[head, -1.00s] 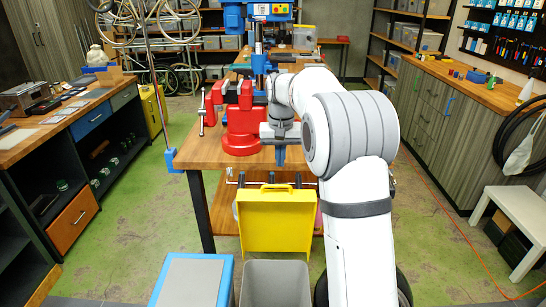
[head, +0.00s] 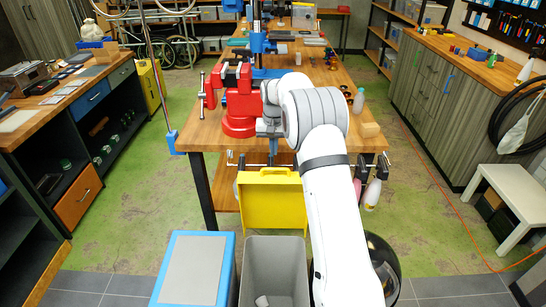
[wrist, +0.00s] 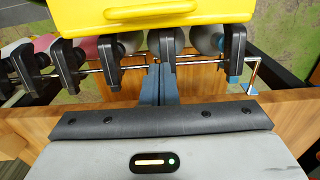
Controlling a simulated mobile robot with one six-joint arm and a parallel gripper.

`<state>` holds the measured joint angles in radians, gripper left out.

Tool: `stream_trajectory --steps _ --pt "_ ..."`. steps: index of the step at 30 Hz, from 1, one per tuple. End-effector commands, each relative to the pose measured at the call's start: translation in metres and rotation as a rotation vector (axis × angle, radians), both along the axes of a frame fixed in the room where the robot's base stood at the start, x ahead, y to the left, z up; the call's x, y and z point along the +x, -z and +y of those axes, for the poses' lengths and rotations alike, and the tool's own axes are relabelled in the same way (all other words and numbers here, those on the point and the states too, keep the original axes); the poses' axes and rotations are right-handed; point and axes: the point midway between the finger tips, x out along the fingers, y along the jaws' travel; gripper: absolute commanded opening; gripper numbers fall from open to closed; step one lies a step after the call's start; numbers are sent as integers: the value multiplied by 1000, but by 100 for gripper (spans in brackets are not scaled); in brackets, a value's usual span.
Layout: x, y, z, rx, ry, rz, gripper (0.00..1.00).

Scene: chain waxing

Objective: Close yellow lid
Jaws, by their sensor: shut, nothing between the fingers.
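The yellow lid (head: 272,205) stands upright in front of the workbench's near end, with a handle along its top edge. In the wrist view, part of the yellow lid (wrist: 200,20) and its handle show at the top. My gripper (head: 272,158) points down at the bench's near edge, above the lid in the head view. In the wrist view, my gripper (wrist: 158,88) has its blue-grey fingers together and empty, apart from the lid in the picture.
A red vise (head: 240,105) stands on the wooden bench (head: 205,138) beside my gripper. A rail with black clips and bottles (wrist: 165,45) runs along the bench end. A grey bin (head: 275,243) and a blue box with a grey top (head: 195,270) stand in front.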

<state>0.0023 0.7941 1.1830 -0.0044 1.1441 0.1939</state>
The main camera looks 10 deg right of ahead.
Motion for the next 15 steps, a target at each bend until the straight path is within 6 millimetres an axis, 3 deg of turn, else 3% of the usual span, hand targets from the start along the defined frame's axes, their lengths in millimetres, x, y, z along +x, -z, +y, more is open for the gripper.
stream_trajectory --steps 9,15 --pt "-30 12 6 0 -1 1 0" --pt "-38 15 7 0 0 0 0"
